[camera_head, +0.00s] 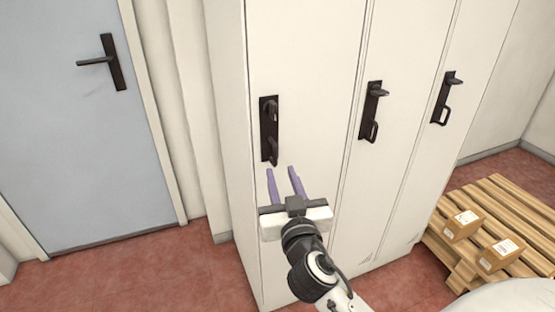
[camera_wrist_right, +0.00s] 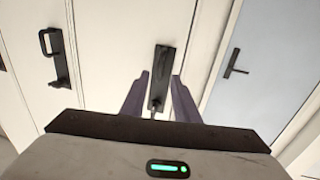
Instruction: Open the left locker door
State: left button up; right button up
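The left locker door (camera_head: 302,62) is a tall cream panel and looks shut. Its dark handle (camera_head: 269,130) is a vertical plate with a grip on it, at the door's left side. My right gripper (camera_head: 283,172) is open, with two purple fingers pointing up just below and slightly right of the handle in the head view. In the right wrist view the handle (camera_wrist_right: 160,80) shows between the open fingers, beyond them. I see no contact, and the exact gap is hard to tell. My left gripper is not in view.
Two more locker doors with dark handles (camera_head: 373,112) (camera_head: 446,98) stand to the right. A grey-blue room door (camera_head: 70,150) is on the left. A wooden pallet (camera_head: 505,200) with small cardboard boxes (camera_head: 462,225) lies at right. Red floor (camera_head: 150,275) is clear at lower left.

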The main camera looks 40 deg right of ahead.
aim_at(276, 158)
jog(key=x, duration=0.6)
jog(key=shift+p, duration=0.4)
grip_shut()
